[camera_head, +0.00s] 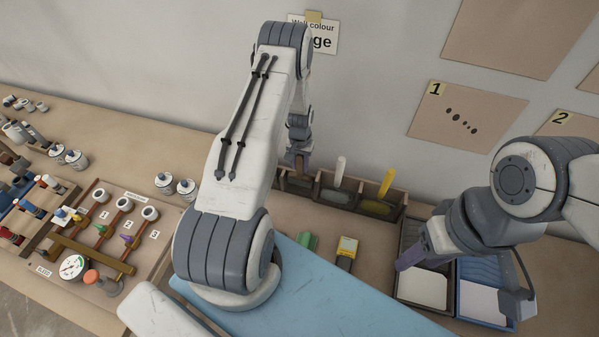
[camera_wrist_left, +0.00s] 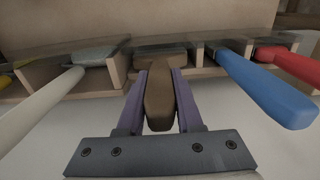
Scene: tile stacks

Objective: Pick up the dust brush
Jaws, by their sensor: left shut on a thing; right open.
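A brown, wooden-looking tool, which appears to be the dust brush (camera_wrist_left: 160,98), stands in a compartment of the wooden rack (camera_head: 330,196). In the left wrist view its handle lies between my left gripper's two purple fingers (camera_wrist_left: 157,100), which are shut on it. The tool's wide lower end is partly hidden in the rack. In the head view my left gripper (camera_head: 298,158) reaches down at the rack's left part, and the arm hides much of that area. My right gripper (camera_head: 464,280) is open and empty over the trays at the right.
A white-handled tool (camera_head: 340,170) and a yellow-handled tool (camera_head: 386,183) stand in neighbouring compartments. Blue (camera_wrist_left: 265,88) and red (camera_wrist_left: 291,64) handles show beside the brown one. A dark tray (camera_head: 402,242), a blue tray (camera_head: 461,300), a green block (camera_head: 307,243) and a yellow block (camera_head: 346,248) lie in front.

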